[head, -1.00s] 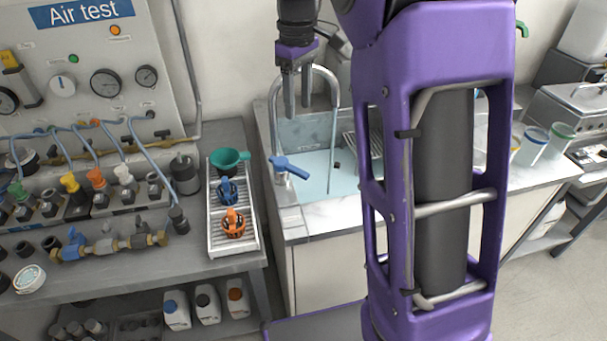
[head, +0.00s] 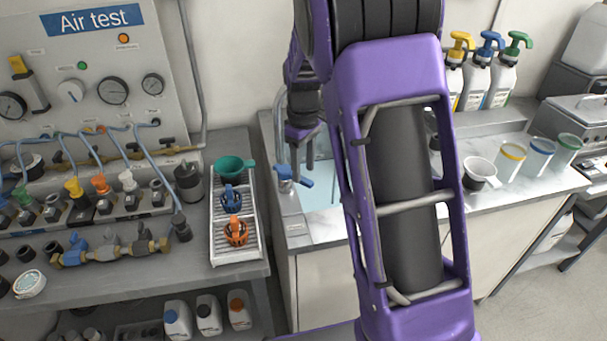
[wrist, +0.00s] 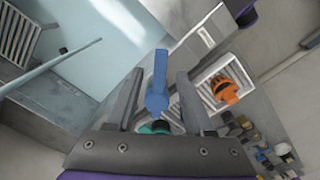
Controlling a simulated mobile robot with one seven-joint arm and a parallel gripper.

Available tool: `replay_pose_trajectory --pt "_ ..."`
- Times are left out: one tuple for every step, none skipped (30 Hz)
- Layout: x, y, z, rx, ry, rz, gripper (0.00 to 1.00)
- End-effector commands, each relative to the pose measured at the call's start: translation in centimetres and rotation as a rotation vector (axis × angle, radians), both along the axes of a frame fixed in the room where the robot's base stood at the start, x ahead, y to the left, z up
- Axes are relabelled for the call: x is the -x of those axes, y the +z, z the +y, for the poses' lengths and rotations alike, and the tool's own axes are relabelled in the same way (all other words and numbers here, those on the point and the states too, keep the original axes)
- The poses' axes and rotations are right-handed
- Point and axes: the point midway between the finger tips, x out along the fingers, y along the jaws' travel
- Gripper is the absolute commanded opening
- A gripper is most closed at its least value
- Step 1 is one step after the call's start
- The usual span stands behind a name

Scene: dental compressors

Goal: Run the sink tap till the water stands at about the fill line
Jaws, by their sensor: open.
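My gripper (head: 303,160) is lowered at the lever, open. In the wrist view, the lever (wrist: 156,85) lies between the two spread fingers, with a gap on either side; contact is not clear. The grey spout (wrist: 50,66) crosses the left of the wrist view over the pale blue sink basin (wrist: 95,25). My arm hides most of the sink in the head view. I cannot make out the fill line or tell the water level.
A drain tray (head: 258,238) with a green funnel (head: 234,164), a blue part and an orange part (head: 236,233) stands left of the sink. Pump bottles (head: 475,85) and several cups (head: 510,158) stand to the right. The air test panel (head: 100,70) is at the left.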

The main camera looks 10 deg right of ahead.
Motion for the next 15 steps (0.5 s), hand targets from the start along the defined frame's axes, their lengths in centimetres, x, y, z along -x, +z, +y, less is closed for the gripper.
replay_pose_trajectory --pt "0.0 -0.8 0.0 0.001 0.0 0.002 0.53" --pt "0.0 -1.1 0.0 0.0 0.0 0.001 0.53" --pt "0.0 -1.4 0.0 0.0 0.0 0.0 0.53" --pt "0.0 -1.6 0.0 -0.001 0.0 0.001 0.53" --pt "0.0 -1.8 0.0 0.0 -0.001 0.001 0.53" --pt "0.0 -2.0 0.0 0.0 -0.001 0.001 0.53" --pt "0.0 -2.1 0.0 -0.001 -0.001 0.001 0.53" --pt "0.0 -2.1 0.0 -0.001 -0.001 0.001 0.53" --pt "0.0 -2.2 0.0 0.0 -0.001 0.0 0.53" --pt "0.0 -2.2 0.0 0.0 -0.001 0.0 0.53" --pt "0.0 -2.2 0.0 0.0 -0.001 0.0 0.53" --pt "0.0 -2.2 0.0 0.0 -0.001 0.0 0.53" --pt "0.0 -2.2 0.0 0.0 -0.001 0.0 0.53" --pt "0.0 -2.2 0.0 0.0 -0.001 0.0 0.53" --pt "0.0 -2.2 0.0 0.0 -0.001 0.0 0.53"
